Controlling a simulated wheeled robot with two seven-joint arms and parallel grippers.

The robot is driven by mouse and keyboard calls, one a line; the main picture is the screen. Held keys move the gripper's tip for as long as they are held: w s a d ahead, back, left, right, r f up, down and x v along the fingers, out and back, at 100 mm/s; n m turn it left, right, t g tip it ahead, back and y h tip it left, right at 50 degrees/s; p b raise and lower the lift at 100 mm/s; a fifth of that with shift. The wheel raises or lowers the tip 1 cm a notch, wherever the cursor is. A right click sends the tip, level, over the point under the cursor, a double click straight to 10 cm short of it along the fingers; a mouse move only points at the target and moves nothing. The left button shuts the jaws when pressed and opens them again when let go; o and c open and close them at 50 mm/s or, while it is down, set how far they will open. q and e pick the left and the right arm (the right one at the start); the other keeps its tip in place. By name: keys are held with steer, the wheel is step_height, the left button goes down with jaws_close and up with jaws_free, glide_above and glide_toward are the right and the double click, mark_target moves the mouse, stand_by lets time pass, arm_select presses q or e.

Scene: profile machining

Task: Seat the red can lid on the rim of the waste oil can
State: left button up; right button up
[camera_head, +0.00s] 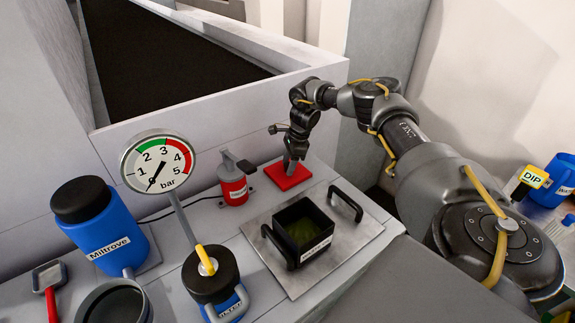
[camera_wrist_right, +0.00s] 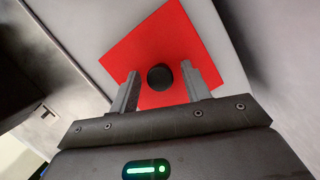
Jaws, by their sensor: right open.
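The red can lid (camera_head: 287,178) is a flat red square lying on the grey bench at the back right. In the right wrist view the lid (camera_wrist_right: 170,40) has a round black knob (camera_wrist_right: 160,77) at its middle. My right gripper (camera_head: 289,166) is over the lid, pointing down. In the right wrist view its open fingers (camera_wrist_right: 163,88) stand on either side of the knob, with gaps showing. The waste oil can (camera_head: 303,230) is a black, square, open-topped can with dark oil inside, on a metal plate. My left gripper is not in view.
The can has two black handles (camera_head: 345,205) beside it on the metal plate (camera_head: 370,231). A red bottle (camera_head: 233,186) stands left of the lid. A pressure gauge (camera_head: 158,164), a blue Miltrove container (camera_head: 104,230) and a grey mug (camera_head: 113,304) fill the left. A low wall runs behind.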

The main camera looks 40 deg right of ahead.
steer(key=shift+c, duration=0.5)
jaws_close()
